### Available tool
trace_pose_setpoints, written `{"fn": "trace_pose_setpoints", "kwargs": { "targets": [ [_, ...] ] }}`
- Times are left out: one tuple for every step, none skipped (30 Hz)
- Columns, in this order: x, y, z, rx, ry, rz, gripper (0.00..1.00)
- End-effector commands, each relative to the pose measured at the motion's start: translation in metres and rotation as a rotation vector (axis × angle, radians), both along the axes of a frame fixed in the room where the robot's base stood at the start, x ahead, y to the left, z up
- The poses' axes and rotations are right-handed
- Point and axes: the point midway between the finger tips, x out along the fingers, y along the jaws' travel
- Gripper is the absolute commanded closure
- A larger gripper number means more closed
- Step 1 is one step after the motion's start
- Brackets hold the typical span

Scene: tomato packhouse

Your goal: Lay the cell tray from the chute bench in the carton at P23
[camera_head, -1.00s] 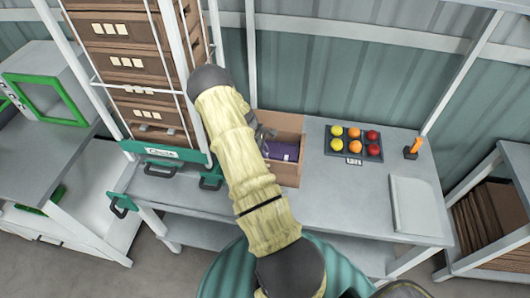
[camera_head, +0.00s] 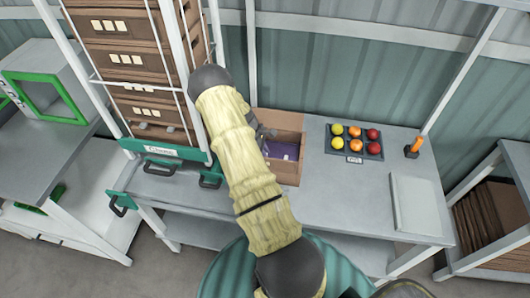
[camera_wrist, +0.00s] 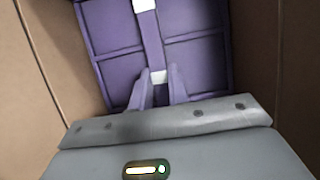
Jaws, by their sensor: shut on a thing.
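The purple cell tray (camera_wrist: 200,52) lies inside the brown cardboard carton (camera_wrist: 297,75), between its walls in the wrist view. It has raised dividers and a central strip with white patches. My gripper (camera_wrist: 158,80) is shut on the tray at its middle strip. In the head view the carton (camera_head: 290,125) stands open on the grey bench, with part of the tray (camera_head: 282,150) showing low inside it. My arm crosses in front and hides the carton's left part and most of my gripper. I cannot tell whether the tray touches the carton floor.
A dark tray (camera_head: 354,142) of yellow, orange and red tomatoes lies right of the carton on the bench (camera_head: 330,205). An orange-handled tool (camera_head: 414,147) and a pale flat board (camera_head: 412,203) are farther right. A chute rack with stacked brown cartons (camera_head: 125,60) stands left.

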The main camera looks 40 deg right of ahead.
Motion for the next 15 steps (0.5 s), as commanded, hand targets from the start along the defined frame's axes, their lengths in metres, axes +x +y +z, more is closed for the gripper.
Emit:
{"fn": "trace_pose_setpoints", "kwargs": {
  "targets": [
    [-0.0003, -0.0005, -0.0012, 0.0, 0.0, -0.001, 1.0],
    [-0.0004, -0.0007, -0.0015, 0.0, 0.0, -0.001, 1.0],
    [-0.0006, -0.0011, -0.002, 0.0, 0.0, -0.002, 1.0],
    [-0.0007, -0.0012, -0.0024, 0.0, 0.0, -0.002, 1.0],
    [-0.0008, -0.0015, -0.0027, 0.0, 0.0, -0.003, 1.0],
    [-0.0009, -0.0017, -0.0033, 0.0, 0.0, -0.003, 1.0],
    [-0.001, -0.0018, -0.0035, 0.0, 0.0, -0.003, 1.0],
    [-0.0011, -0.0018, -0.0038, 0.0, 0.0, -0.003, 1.0],
    [-0.0011, -0.002, -0.0037, 0.0, 0.0, -0.004, 0.81],
    [-0.0011, -0.002, -0.0035, 0.0, 0.0, -0.004, 0.75],
    [-0.001, -0.0019, -0.0034, 0.0, 0.0, -0.004, 0.69],
    [-0.001, -0.0019, -0.0034, 0.0, 0.0, -0.004, 0.61],
    [-0.001, -0.0018, -0.0033, 0.0, 0.0, -0.004, 0.57],
    [-0.001, -0.0018, -0.0033, 0.0, 0.0, -0.003, 0.57],
    [-0.0009, -0.0017, -0.0034, 0.0, 0.0, -0.003, 0.57]
  ]
}}
